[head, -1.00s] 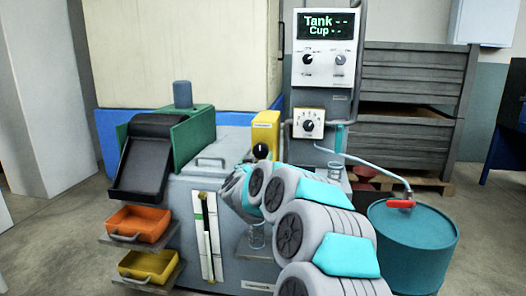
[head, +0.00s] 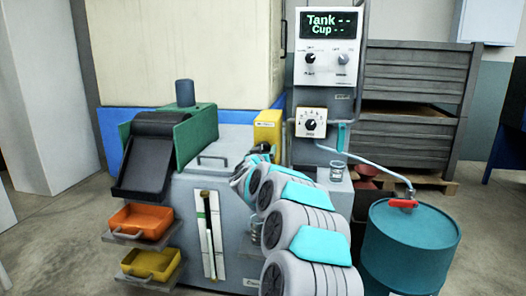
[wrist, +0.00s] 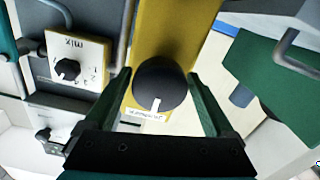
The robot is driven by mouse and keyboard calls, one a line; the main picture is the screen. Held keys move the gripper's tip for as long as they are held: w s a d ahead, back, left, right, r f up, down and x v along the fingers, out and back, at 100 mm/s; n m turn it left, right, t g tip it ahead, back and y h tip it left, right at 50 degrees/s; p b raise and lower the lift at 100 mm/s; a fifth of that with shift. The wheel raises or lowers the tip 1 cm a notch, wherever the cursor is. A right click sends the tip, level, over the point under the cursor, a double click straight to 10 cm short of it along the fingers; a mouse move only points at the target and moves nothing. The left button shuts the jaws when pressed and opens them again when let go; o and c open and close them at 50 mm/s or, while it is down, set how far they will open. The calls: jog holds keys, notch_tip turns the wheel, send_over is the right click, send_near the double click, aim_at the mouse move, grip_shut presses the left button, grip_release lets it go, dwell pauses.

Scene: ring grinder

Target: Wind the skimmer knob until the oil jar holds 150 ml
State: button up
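The black skimmer knob (wrist: 161,84) with a white pointer sits on the front of the yellow box (head: 267,128). In the wrist view the pointer points down, toward my gripper. My gripper (wrist: 160,73) has its two green fingers on either side of the knob, with only thin gaps visible, so it looks open around it. In the head view my arm hides most of the knob and gripper. A clear jar (head: 256,232) under the box is mostly hidden behind my arm; its level is unreadable. Another clear glass (head: 336,172) stands on a ledge to the right.
The panel display (head: 327,24) reads Tank -- and Cup --. A mix dial (head: 311,124) is right of the box. A teal drum (head: 405,245) with a red valve stands at right. Orange (head: 141,221) and yellow (head: 150,263) trays stick out at left.

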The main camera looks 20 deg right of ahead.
jog(key=c, duration=1.1)
jog(key=m+b, duration=0.1)
jog(key=m, duration=0.4)
jog(key=shift+a+f+m, duration=0.1)
jog(key=shift+m, duration=0.3)
jog(key=m+b, duration=0.2)
jog(key=m, duration=0.3)
jog(key=shift+b, duration=0.4)
jog(key=m+b, duration=0.1)
jog(key=m, duration=0.3)
jog(key=shift+b, duration=0.4)
jog(key=m+b, duration=0.1)
jog(key=m, duration=0.2)
jog(key=shift+f+m+b, duration=0.1)
jog(key=shift+m+b, duration=0.2)
jog(key=shift+b, duration=0.1)
jog(key=m+b, duration=0.2)
jog(key=m, duration=0.2)
jog(key=shift+m, duration=0.3)
jog(key=m+b, duration=0.1)
jog(key=m, duration=0.1)
jog(key=m+b, duration=0.1)
jog(key=m, duration=0.1)
jog(key=shift+r+m, duration=0.2)
jog(key=shift+m, duration=0.1)
